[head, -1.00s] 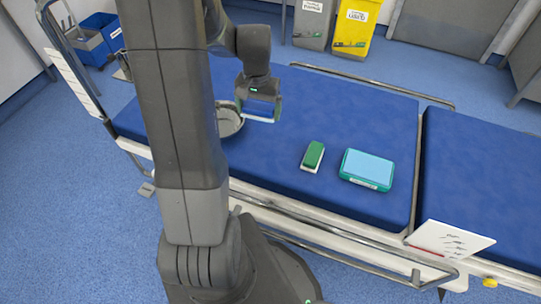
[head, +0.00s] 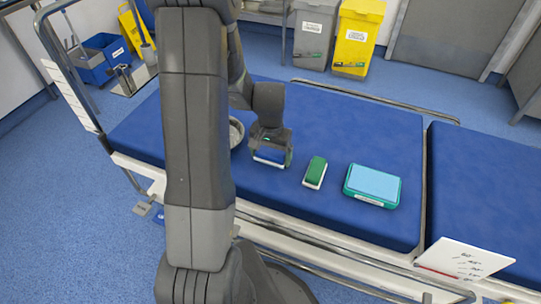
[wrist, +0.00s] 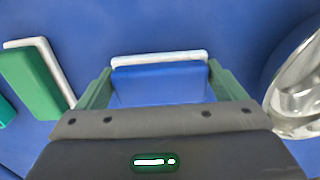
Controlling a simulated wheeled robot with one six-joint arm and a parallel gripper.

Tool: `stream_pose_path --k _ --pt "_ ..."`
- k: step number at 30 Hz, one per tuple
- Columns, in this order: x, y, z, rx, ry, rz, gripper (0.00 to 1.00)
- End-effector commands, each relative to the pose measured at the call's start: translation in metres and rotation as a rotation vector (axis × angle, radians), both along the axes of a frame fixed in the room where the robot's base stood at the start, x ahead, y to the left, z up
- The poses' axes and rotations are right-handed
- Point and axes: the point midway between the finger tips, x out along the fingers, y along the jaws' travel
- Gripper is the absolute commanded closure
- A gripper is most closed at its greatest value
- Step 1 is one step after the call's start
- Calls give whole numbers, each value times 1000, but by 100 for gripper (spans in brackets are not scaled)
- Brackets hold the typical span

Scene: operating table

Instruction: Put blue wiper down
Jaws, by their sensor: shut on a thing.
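The blue wiper (wrist: 160,80), a blue block with a white edge, sits between the green fingers of my gripper (wrist: 158,88) in the wrist view. My gripper (head: 271,157) is shut on it, low over the blue operating table (head: 330,115) in the head view. The blue wiper also shows there (head: 268,162) at the fingertips. I cannot tell whether it touches the table. A green wiper (head: 316,171) with a white base lies just right of my gripper; it also shows at the left of the wrist view (wrist: 32,82).
A teal box with a light blue top (head: 373,184) lies right of the green wiper. A metal bowl (head: 237,133) stands left of my gripper, partly hidden by my arm; it fills the wrist view's right edge (wrist: 300,85). The table behind the gripper is clear.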

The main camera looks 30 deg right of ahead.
Motion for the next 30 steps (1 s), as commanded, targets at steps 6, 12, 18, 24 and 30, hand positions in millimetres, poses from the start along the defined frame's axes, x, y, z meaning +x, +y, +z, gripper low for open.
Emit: stream_pose_path --k 6,12,18,24,30 --pt "0 0 -1 -1 -1 0 35" --pt "0 0 -7 -1 -1 0 35" --pt "0 0 -14 1 0 0 8" --pt "-1 1 -16 4 3 0 0" --pt "-2 2 -17 5 4 -1 0"
